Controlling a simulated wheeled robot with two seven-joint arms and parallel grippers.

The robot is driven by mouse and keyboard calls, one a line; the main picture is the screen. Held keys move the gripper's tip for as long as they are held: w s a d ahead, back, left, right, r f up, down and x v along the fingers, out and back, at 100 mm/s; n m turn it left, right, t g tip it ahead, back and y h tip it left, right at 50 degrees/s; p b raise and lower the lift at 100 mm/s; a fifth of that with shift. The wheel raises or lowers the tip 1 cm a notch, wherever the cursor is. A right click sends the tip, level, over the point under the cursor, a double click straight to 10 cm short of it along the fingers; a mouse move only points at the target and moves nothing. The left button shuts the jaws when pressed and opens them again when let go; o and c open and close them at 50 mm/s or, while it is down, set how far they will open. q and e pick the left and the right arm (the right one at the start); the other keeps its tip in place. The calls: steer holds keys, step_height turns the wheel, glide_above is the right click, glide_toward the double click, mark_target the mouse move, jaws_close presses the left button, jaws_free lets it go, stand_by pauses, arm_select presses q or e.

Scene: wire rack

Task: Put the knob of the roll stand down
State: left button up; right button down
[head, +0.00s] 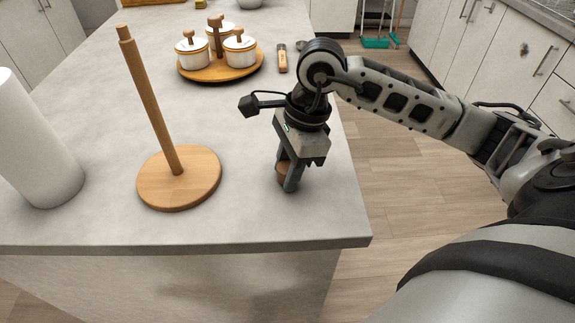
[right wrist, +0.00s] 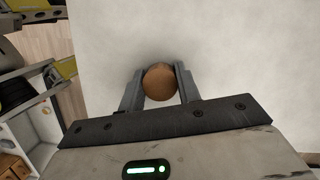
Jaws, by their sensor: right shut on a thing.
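The knob (right wrist: 160,82) is a round brown wooden piece. In the right wrist view it sits between the two fingers of my right gripper (right wrist: 159,88), which is shut on it. In the head view the right gripper (head: 288,180) points down over the right part of the counter, and the knob (head: 282,171) shows partly behind a finger. The knob is at or just above the counter top; I cannot tell whether it touches. The wooden roll stand (head: 180,178), a round base with an upright post, stands to the left of the gripper. My left gripper is not in view.
A white paper roll (head: 38,150) stands at the left. A wooden tray (head: 250,68) with white lidded jars is farther back, with a wooden-handled tool (head: 282,62) beside it. The counter (head: 240,222) is clear between stand and gripper; its right edge is close to the gripper.

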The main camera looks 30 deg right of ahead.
steer(key=shift+s+f+b, duration=0.15)
steer(key=shift+f+b, duration=0.45)
steer(key=shift+f, duration=0.05)
steer(key=c, duration=1)
jaws_free()
steer(key=shift+f, duration=0.15)
steer(key=shift+a, duration=0.1)
step_height(320, 180, up, 2)
steer(key=shift+p, duration=0.9)
steer(key=v, duration=1.1)
steer(key=shift+d+r+b, duration=0.2)
steer(key=shift+r+b, duration=0.15)
steer(key=shift+r, duration=0.05)
